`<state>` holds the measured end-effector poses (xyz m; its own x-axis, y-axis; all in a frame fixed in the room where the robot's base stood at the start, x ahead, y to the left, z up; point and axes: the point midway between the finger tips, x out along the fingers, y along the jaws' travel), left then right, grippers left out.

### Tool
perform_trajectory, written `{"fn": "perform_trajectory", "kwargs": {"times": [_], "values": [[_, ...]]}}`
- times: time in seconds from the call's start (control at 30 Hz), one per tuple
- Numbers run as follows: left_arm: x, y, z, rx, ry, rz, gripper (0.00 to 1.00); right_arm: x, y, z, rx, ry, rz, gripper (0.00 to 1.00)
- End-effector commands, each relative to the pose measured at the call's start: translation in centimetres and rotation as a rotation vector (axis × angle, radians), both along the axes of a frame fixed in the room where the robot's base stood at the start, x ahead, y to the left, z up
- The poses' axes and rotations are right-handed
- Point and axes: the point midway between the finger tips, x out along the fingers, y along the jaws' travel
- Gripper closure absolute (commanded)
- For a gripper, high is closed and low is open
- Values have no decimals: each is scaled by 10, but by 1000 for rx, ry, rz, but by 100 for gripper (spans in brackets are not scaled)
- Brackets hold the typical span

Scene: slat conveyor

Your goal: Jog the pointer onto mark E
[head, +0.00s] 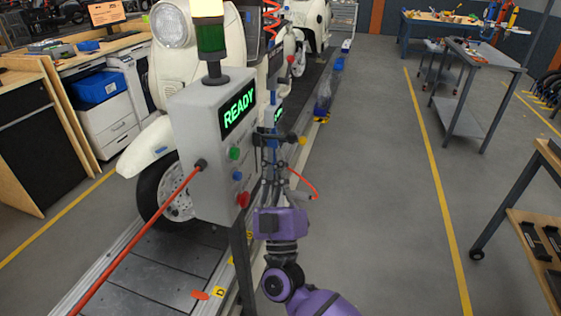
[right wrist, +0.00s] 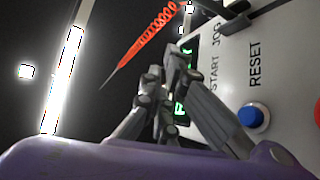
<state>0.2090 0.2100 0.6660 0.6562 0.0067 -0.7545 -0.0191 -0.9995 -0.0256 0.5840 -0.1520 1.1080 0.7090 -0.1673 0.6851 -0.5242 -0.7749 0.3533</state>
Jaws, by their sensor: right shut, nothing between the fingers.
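The grey control box (head: 205,120) stands beside the conveyor, and its display (head: 238,112) reads READY. Its face carries a green button (head: 233,153), a blue button (head: 237,175) and a red knob (head: 243,199). My right gripper (head: 268,165) is shut and empty, just right of the box face. In the right wrist view its fingers (right wrist: 168,82) partly cover the green display, near the START and JOG labels; the blue button (right wrist: 251,116) is by RESET. An orange pointer (head: 200,295) lies beside yellow mark D (head: 219,292). Mark E cannot be made out. My left gripper is out of view.
A cream scooter (head: 145,150) stands on the slat conveyor (head: 150,275) behind the box. A red-orange line (head: 140,235) runs from the box to the lower left. The grey floor (head: 385,170) to the right is clear up to the metal tables (head: 468,75).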

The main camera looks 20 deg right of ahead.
Motion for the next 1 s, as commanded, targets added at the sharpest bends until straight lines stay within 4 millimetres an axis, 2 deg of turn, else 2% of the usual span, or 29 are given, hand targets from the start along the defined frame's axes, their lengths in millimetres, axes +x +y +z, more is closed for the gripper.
{"fn": "perform_trajectory", "kwargs": {"times": [0.03, 0.1, 0.33, 0.4, 0.5, 0.7, 1.0], "values": [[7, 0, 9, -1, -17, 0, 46, 8, -2, 15, -2, -10, 1, 100], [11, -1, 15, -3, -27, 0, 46, 19, -4, 27, -1, -11, 2, 100], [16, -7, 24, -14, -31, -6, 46, 53, -12, 58, -3, -9, 1, 100], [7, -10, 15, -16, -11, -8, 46, 54, -20, 37, -6, 2, -1, 100], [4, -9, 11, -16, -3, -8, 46, 57, -26, 24, -4, 4, 1, 100], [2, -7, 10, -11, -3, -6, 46, 59, -32, 16, -2, 0, 0, 100], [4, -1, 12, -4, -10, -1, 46, 59, -33, 16, 0, -1, 1, 100]]}}
